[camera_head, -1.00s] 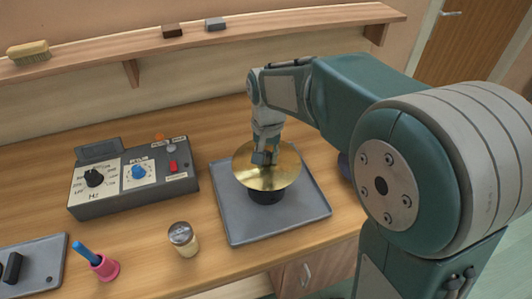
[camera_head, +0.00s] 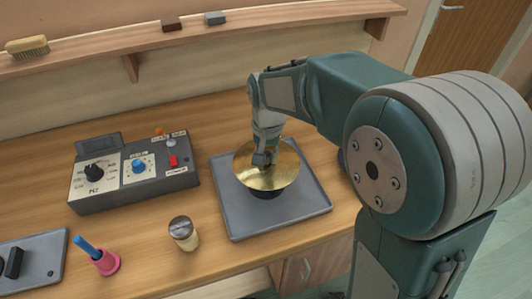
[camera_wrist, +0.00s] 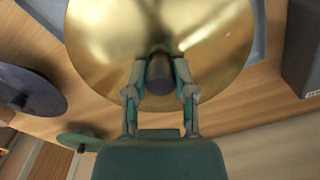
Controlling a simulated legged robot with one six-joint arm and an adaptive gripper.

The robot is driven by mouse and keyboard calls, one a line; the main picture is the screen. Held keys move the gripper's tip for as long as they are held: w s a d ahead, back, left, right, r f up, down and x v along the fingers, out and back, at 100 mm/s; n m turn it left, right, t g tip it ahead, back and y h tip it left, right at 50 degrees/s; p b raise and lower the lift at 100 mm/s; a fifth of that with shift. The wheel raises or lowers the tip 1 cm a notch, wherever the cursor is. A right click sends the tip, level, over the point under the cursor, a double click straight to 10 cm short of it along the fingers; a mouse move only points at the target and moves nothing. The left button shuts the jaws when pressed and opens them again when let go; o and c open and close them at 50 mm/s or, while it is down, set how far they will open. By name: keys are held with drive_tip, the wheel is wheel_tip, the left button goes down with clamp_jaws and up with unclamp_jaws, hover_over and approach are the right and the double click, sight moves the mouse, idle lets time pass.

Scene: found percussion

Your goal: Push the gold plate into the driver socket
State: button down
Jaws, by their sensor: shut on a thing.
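The gold plate (camera_head: 283,174) is a round, shiny disc lying about level over a dark round base, the driver (camera_head: 265,194), on a grey tray (camera_head: 315,204). The plate covers most of the driver, so the socket is hidden. My gripper (camera_head: 264,160) points down at the plate's middle. In the wrist view the gold plate (camera_wrist: 105,45) fills the top, and my gripper (camera_wrist: 160,78) is shut on a dark grey knob (camera_wrist: 160,72) at its centre. I cannot tell how deep the plate sits in the socket.
A grey control box (camera_head: 134,180) with knobs and a red switch stands left of the tray. A shaker jar (camera_head: 183,234), a pink holder (camera_head: 105,264) and a grey panel (camera_head: 45,262) are at the front left. Dark discs (camera_wrist: 28,88) show in the wrist view.

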sight(268, 154)
drive_tip(key=shift+c, duration=1.8)
unclamp_jaws()
drive_tip(key=shift+f, duration=0.1)
wheel_tip(268, 154, up, 12)
drive_tip(key=shift+d, duration=0.1)
